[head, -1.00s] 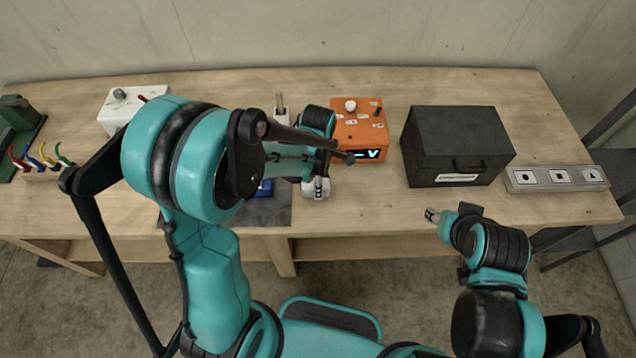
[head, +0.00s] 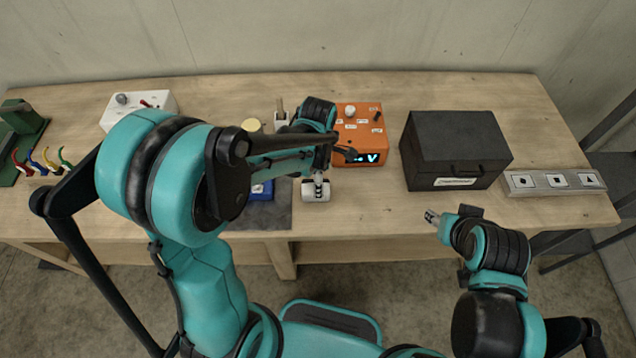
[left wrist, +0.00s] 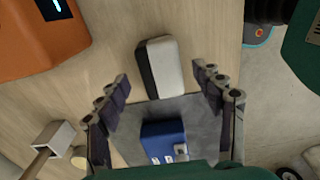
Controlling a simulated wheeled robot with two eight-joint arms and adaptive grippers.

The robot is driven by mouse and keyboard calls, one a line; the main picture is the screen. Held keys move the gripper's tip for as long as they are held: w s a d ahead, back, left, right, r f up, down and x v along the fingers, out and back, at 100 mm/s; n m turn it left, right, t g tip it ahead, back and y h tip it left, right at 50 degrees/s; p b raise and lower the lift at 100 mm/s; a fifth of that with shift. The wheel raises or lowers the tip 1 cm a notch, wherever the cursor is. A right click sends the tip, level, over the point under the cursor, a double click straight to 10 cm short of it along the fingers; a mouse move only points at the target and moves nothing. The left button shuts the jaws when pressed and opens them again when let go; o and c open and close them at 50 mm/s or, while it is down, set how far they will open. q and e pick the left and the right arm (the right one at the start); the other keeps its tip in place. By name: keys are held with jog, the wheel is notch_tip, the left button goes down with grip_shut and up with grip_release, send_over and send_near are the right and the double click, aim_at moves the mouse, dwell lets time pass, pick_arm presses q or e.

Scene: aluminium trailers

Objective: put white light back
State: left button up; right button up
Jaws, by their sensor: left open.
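The white light is probably the small white block with a black side (left wrist: 167,65), lying on the bare wood beside the dark mat's edge. It also shows in the head view (head: 308,194), partly covered by my left gripper (head: 318,181). In the left wrist view my left gripper (left wrist: 163,92) has its fingers spread wide. The block lies ahead, between and just beyond the fingertips, and nothing is held. My right gripper (head: 431,216) is over the table's front edge at the right, away from the block; its fingers are too small to read.
A dark mat (head: 278,215) carries a blue block (left wrist: 163,138). An orange box (head: 365,135) with a lit display stands behind my left gripper. A black lidded case (head: 455,145) and a grey strip with square buttons (head: 520,181) are at right. A white box (head: 155,100) stands back left.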

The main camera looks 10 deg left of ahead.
pick_arm(q)
notch_tip(320, 180, up, 8)
jog(key=p, duration=0.2)
jog(key=s+a+r+m+t, duration=0.2)
jog(key=s+m, duration=0.3)
jog(key=m, duration=0.5)
jog(key=s+a+r+m+t, duration=0.3)
jog(key=s+r+m+t, duration=0.1)
jog(key=m, duration=0.7)
jog(key=shift+s+r+t, duration=0.35)
jog(key=shift+s+t, duration=0.25)
jog(key=shift+s, duration=0.15)
jog(key=shift+a, duration=0.1)
notch_tip(320, 180, down, 9)
jog(key=b, duration=0.9)
